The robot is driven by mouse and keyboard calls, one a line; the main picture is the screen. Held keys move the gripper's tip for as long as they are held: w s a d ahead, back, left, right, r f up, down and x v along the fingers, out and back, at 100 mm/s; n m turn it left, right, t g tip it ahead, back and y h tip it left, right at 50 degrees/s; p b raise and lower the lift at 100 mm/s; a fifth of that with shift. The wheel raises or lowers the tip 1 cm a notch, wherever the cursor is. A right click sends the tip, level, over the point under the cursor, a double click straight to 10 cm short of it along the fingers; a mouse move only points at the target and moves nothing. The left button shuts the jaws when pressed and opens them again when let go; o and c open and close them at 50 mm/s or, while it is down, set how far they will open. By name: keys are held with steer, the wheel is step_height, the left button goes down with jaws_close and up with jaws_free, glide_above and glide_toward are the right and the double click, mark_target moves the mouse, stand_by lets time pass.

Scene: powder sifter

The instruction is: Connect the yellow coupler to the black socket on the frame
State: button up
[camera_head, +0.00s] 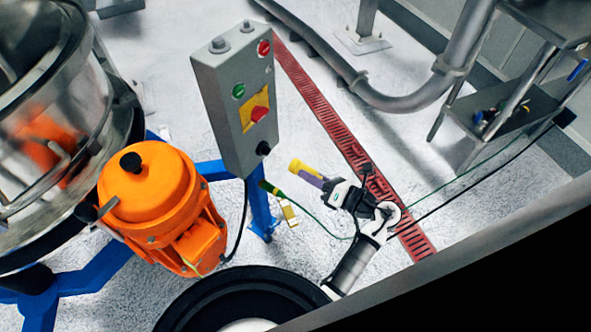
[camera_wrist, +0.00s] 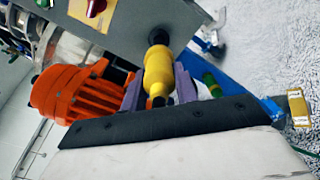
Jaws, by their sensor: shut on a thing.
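The yellow coupler (camera_head: 301,169) is held between the purple fingers of my gripper (camera_head: 318,182). In the wrist view the coupler (camera_wrist: 158,70) stands lengthwise between the fingers of my gripper (camera_wrist: 159,88), its far end toward the grey box. A round black socket (camera_head: 263,148) is low on the front of that box, and the coupler's tip is a short gap to its right in the head view. In the wrist view a dark round fitting (camera_wrist: 157,37) shows just beyond the tip. I cannot tell there whether they touch.
The grey control box (camera_head: 222,105) has buttons and a red switch. A green connector (camera_head: 268,187) with a cable is near the blue frame (camera_head: 259,212). An orange motor (camera_head: 160,195) stands left. Open floor lies right of the box.

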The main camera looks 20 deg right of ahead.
steer(key=shift+p+x, duration=0.4)
steer(key=shift+x, duration=2.6)
steer(key=shift+w+a, duration=0.45)
steer(key=shift+w, duration=0.1)
steer(key=shift+b+x, duration=0.45)
steer(key=shift+x, duration=0.4)
steer(key=o, duration=1.1)
steer(key=shift+s, duration=0.1)
steer(key=b+v, duration=0.3)
steer(key=v, duration=1)
steer(key=shift+s+d, duration=0.25)
steer(key=shift+s, duration=0.05)
